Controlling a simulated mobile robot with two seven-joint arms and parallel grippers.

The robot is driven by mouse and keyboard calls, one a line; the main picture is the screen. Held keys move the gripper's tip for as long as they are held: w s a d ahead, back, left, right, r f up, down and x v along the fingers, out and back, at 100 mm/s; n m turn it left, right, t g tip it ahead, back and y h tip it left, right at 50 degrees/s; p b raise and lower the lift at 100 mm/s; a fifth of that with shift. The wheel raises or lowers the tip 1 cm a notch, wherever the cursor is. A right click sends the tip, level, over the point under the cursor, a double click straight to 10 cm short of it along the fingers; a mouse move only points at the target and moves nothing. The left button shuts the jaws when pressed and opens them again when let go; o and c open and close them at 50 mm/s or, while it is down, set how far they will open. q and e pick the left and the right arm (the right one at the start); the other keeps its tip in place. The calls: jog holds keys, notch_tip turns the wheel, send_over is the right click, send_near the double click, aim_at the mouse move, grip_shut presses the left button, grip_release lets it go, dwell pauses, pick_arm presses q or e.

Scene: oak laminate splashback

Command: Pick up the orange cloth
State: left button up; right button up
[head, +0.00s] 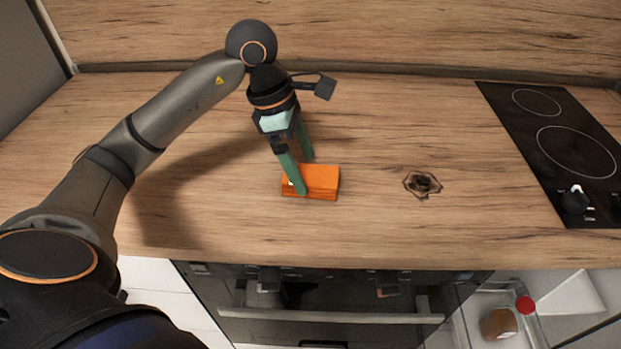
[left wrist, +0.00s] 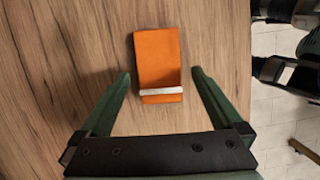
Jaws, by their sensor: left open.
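The orange cloth (head: 322,181) lies folded on the wooden countertop, near its front edge in the head view. In the left wrist view the cloth (left wrist: 158,58) is a flat rectangle with a pale band across its near end. My left gripper (head: 306,175) is open and points down at the cloth, with one green finger in front of it and the other behind. In the left wrist view the left gripper (left wrist: 160,76) has its fingers apart, one on each side of the cloth, with gaps between. Whether the fingertips touch the counter cannot be told. My right gripper is not in view.
A dark, ragged-edged patch (head: 422,184) is on the counter right of the cloth. A black hob (head: 545,130) with knobs is at the right. An oven with a handle (head: 330,316) is below the front edge. The counter between cloth and hob is mostly clear.

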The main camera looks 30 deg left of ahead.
pick_arm(q)
jog(key=shift+x, duration=1.45)
jog(key=shift+w+d, duration=0.1)
jog(key=shift+c, duration=0.4)
jog(key=shift+r, duration=0.1)
jog(key=c, duration=1.2)
